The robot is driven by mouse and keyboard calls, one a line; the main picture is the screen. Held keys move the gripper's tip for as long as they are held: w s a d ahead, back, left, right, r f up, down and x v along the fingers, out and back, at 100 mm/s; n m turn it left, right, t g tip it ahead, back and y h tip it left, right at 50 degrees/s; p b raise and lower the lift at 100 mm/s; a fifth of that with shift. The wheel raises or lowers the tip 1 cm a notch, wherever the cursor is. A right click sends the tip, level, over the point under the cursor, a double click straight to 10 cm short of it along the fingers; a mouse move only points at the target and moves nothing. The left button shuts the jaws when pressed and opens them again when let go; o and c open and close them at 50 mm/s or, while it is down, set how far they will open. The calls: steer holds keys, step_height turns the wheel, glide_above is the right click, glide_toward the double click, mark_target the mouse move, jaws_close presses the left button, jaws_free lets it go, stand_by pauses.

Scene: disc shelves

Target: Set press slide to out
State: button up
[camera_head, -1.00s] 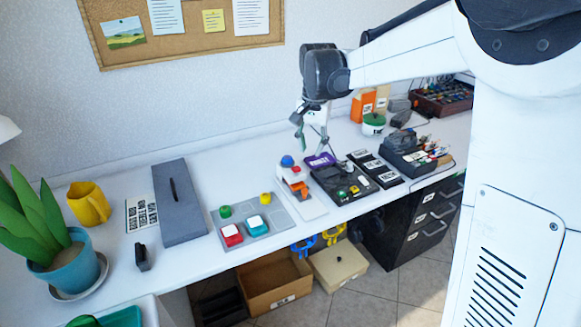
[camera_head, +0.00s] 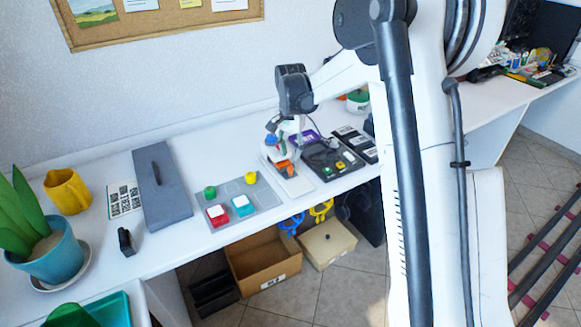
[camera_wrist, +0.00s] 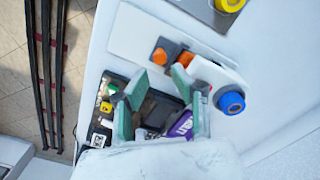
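The white press (camera_head: 271,153) with a blue knob (camera_wrist: 232,102) stands on a white base plate (camera_wrist: 140,35) near the middle of the bench. Its orange slide part (camera_head: 285,166) shows low on the front. In the wrist view I see a grey block with orange pieces (camera_wrist: 186,58), one of them round. I cannot tell which slide position this is. My gripper (camera_wrist: 159,78) is open, with its two green fingers apart and nothing seen between them. It is over the edge of the base plate, beside the press; contact is unclear. In the head view my gripper (camera_head: 298,138) partly covers the press.
A black tray (camera_head: 325,158) with buttons and a purple item stands right of the press. A grey button panel (camera_head: 232,203) with coloured buttons lies to the left. A grey box (camera_head: 160,190), yellow mug (camera_head: 68,192) and potted plant are farther left. Open boxes sit below.

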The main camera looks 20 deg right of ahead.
mark_target(291, 167)
step_height(291, 167, down, 6)
steer(key=shift+r+b, duration=0.15)
steer(key=shift+b, duration=0.2)
jaws_close()
